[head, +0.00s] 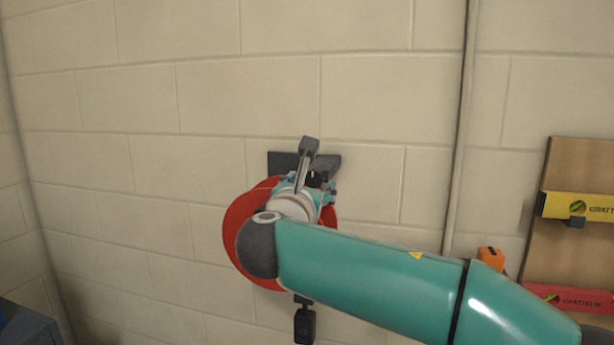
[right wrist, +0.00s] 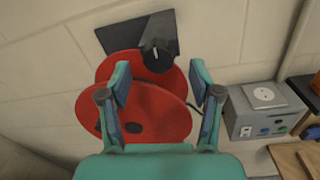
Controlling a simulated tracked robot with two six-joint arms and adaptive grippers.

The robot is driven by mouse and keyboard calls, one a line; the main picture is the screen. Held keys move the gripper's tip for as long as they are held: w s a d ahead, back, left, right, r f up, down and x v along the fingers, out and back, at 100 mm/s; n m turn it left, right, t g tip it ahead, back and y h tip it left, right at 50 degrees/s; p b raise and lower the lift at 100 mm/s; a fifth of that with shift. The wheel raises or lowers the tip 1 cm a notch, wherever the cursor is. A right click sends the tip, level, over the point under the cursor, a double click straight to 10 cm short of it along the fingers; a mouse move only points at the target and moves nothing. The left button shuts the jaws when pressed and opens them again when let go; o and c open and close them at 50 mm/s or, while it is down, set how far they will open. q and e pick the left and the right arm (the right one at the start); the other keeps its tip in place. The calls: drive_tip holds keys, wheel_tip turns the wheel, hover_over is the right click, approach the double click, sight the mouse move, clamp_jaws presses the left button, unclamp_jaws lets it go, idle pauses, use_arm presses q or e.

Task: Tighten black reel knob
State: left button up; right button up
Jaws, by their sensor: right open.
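A red reel (head: 240,225) hangs on the block wall from a dark plate (head: 284,162). My right arm covers much of it in the head view. In the right wrist view, the reel's red discs (right wrist: 165,118) show between and behind the fingers. The round black knob (right wrist: 158,56), with a pale mark, sits at the top of the reel in front of the dark plate. My right gripper (right wrist: 163,82) is open, its two teal fingers apart. The knob appears just beyond the gap between the fingertips; I see no contact. My left gripper is out of view.
A conduit (head: 460,130) runs down the wall right of the reel. A brown board (head: 560,175) carries yellow and red items at the far right. A grey socket box (right wrist: 262,110) is right of the gripper in the wrist view. The wall to the left is clear.

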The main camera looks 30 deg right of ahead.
sight(313, 181)
drive_tip(key=shift+x, duration=1.6)
